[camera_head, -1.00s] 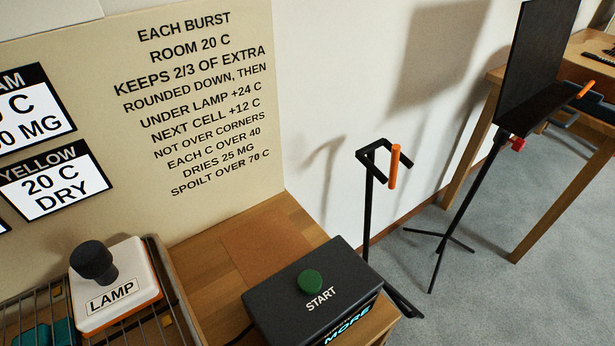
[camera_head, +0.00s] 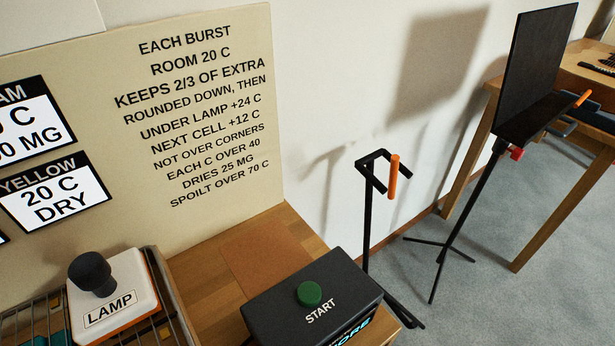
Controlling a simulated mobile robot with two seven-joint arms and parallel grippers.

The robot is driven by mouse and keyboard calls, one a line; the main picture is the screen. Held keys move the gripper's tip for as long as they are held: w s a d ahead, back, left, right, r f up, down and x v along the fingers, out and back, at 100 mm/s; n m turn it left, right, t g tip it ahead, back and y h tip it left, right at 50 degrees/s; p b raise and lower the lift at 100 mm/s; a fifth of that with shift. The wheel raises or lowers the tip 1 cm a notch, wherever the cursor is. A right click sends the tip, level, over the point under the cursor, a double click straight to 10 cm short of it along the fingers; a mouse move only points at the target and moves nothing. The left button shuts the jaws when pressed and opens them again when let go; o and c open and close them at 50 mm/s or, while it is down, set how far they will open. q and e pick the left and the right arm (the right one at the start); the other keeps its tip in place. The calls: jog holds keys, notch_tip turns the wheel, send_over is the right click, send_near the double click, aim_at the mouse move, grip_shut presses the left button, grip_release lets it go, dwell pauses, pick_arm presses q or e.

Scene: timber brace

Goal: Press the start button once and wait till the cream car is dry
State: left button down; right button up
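The green start button (camera_head: 310,293) sits on top of a dark box (camera_head: 275,318) marked START. Lit letters on the box's front are partly cut off; "ORE" can be read. The white lamp block (camera_head: 128,290) with a black knob (camera_head: 92,272) rests on a wire rack (camera_head: 170,308) at the lower left. Teal and yellow bits show under the rack's wires, but no cream car can be made out. A card (camera_head: 38,118) ending in "AM" is cut off at the left and shows "0 C" and "0 MG". Neither gripper is in view.
A beige board (camera_head: 190,110) lists the burst rules. A card (camera_head: 55,190) reads YELLOW, 20 C, DRY. Bare wooden tabletop (camera_head: 215,262) lies between rack and box. Black stands (camera_head: 370,210) and a wooden table (camera_head: 487,150) stand on the grey floor to the right.

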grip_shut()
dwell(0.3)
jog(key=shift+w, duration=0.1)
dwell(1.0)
